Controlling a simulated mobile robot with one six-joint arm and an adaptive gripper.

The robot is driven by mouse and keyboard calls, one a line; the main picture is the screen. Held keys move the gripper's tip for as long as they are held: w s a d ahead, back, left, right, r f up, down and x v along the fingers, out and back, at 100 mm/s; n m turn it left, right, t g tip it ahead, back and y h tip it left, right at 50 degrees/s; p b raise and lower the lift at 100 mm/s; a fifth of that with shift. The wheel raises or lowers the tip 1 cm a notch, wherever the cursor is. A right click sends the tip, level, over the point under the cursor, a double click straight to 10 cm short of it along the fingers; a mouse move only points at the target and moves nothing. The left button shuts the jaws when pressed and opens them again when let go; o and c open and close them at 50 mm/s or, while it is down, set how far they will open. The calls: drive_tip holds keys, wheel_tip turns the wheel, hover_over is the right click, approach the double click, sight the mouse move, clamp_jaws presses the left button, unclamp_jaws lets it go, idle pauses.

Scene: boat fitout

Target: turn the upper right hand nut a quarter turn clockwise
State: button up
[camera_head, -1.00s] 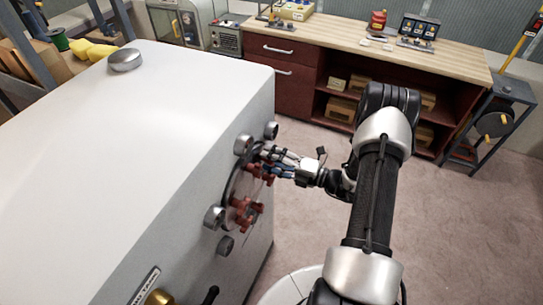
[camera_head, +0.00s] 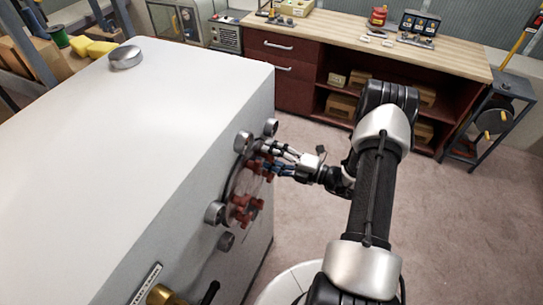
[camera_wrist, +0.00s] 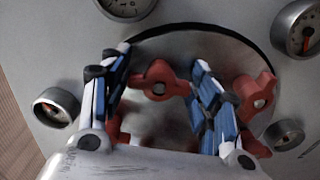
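Several red lobed nuts sit on a round grey cover in the side of a big white tank (camera_head: 160,130). In the wrist view one red nut (camera_wrist: 158,84) lies between my gripper's (camera_wrist: 162,62) two blue-padded fingers, which stand apart on either side of it. I cannot tell whether the pads touch it. A second red nut (camera_wrist: 257,98) is right of the fingers; others below are partly hidden by them. In the head view my gripper (camera_head: 269,158) reaches the cover at its far upper part, hiding much of the nut there. A nearer nut (camera_head: 243,210) is in plain view.
Round gauges ring the cover, such as the near one (camera_head: 214,213) and an upper one (camera_head: 243,142), close to my gripper. A wooden-topped workbench (camera_head: 350,38) stands at the back. The floor (camera_head: 450,240) right of the arm is clear.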

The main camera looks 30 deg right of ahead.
drive_tip(key=v, duration=1.2)
idle(0.6)
